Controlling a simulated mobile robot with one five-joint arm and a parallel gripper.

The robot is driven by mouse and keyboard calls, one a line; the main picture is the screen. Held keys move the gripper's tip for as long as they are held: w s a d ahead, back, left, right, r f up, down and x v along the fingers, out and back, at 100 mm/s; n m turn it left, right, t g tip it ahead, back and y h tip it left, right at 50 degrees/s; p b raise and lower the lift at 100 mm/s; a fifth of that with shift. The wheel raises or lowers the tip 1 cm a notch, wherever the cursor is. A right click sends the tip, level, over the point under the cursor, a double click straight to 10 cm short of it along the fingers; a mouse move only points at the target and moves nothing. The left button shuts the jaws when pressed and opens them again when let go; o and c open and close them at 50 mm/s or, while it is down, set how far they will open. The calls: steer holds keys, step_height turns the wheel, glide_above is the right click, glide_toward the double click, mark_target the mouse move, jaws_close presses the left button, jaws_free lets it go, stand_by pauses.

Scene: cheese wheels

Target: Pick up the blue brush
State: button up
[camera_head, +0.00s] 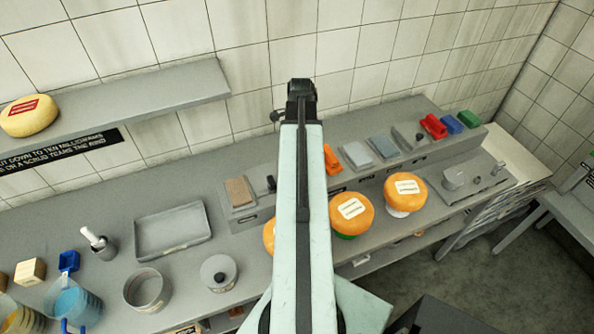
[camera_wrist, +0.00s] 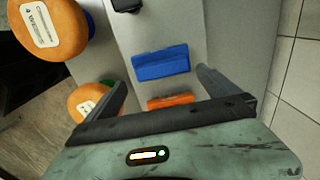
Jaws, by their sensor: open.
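The blue brush (camera_wrist: 160,62) is a block with a long ridge, lying on the grey raised bench in the wrist view. My gripper (camera_wrist: 162,79) is open and empty above the bench. Its two fingers are apart, with the brush between and just beyond their tips; no contact shows. In the head view my gripper (camera_head: 302,88) is at the far end of my raised arm, and the arm hides the bench behind it. That view shows another blue block (camera_head: 452,124) between a red block (camera_head: 434,126) and a green block (camera_head: 468,118) farther right.
An orange block (camera_wrist: 170,102) lies close to the blue brush, nearer my gripper's base. Cheese wheels (camera_wrist: 48,27) stand at the left in the wrist view. A tiled wall (camera_wrist: 298,90) is at the right. A grey tray (camera_head: 172,229) sits left on the counter.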

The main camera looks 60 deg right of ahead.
steer(key=shift+w+f+b, duration=0.2)
steer(key=shift+f+b, duration=0.2)
steer(key=shift+f, duration=0.6)
step_height(320, 180, down, 5)
steer(key=b, duration=0.5)
steer(key=shift+d+f, duration=0.15)
steer(key=shift+r, duration=0.25)
steer(key=c, duration=1.3)
